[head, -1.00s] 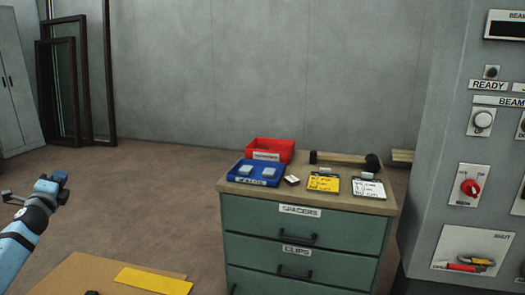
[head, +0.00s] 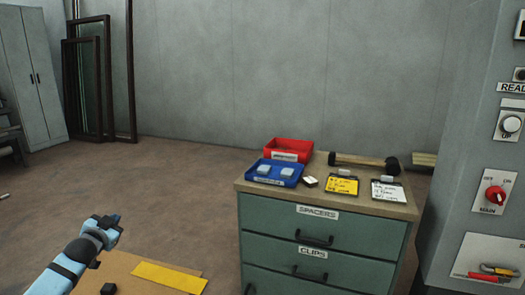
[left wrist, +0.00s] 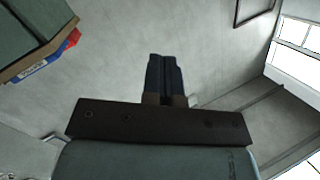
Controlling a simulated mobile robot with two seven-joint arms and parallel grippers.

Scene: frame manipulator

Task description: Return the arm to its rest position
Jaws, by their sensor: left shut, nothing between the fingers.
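My left arm comes in from the lower left of the head view. Its gripper (head: 108,226) is in the air beside the wooden surface and well left of the drawer cabinet (head: 318,228). In the left wrist view the gripper's two dark fingers (left wrist: 165,78) lie together, shut, with nothing between them. My right gripper is in neither view.
A wooden surface (head: 125,272) with a yellow strip (head: 168,278) and a small black block (head: 108,289) is low in front. The cabinet carries a blue tray (head: 290,180), a red bin (head: 308,150), clipboards and a mallet (head: 362,162). A control panel (head: 470,180) stands right.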

